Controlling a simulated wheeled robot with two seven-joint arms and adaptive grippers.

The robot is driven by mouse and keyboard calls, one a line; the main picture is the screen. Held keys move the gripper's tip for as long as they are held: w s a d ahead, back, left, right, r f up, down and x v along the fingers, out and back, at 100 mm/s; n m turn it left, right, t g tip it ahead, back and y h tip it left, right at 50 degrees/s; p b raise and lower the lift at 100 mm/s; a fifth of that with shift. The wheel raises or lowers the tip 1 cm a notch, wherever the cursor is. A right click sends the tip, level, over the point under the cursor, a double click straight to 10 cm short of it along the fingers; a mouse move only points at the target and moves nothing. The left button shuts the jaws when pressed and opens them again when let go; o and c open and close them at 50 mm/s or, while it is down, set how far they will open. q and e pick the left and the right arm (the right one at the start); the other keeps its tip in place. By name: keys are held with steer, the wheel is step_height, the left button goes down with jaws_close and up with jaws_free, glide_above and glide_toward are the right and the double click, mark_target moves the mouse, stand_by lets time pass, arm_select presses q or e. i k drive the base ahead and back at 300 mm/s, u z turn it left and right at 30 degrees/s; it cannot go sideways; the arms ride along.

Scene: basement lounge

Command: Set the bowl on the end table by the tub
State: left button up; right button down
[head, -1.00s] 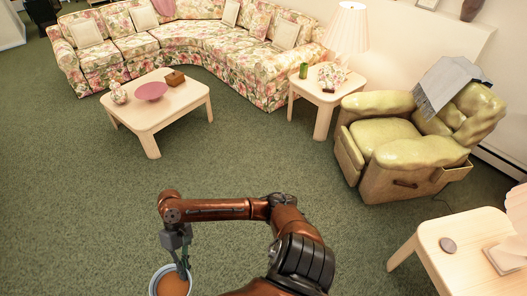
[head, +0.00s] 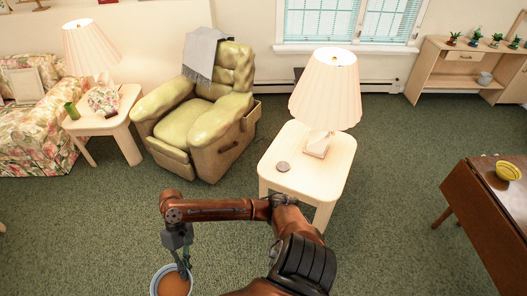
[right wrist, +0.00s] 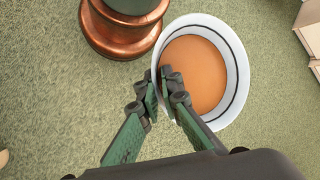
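My right gripper (head: 183,268) hangs low over the carpet at the bottom of the head view. In the right wrist view the fingertips (right wrist: 166,88) pinch the left rim of the bowl (right wrist: 205,75), which looks empty. One pale wood end table (head: 331,177) stands right of the green armchair (head: 203,121), with a lamp (head: 325,92) and a small grey disc (head: 283,166) on it. Another end table (head: 98,126) stands left of the armchair. I see no bathtub. My left gripper is out of view.
The left end table holds a lamp (head: 90,45), a green can (head: 72,110) and a patterned item. A brown table (head: 480,190) with a yellow bowl (head: 508,171) stands at right. A low shelf (head: 455,62) is by the window. Green carpet between is clear.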

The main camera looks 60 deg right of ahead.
mark_target(321, 181)
steer(key=z, duration=2.2)
steer(key=i, duration=1.65)
steer(key=z, duration=0.05)
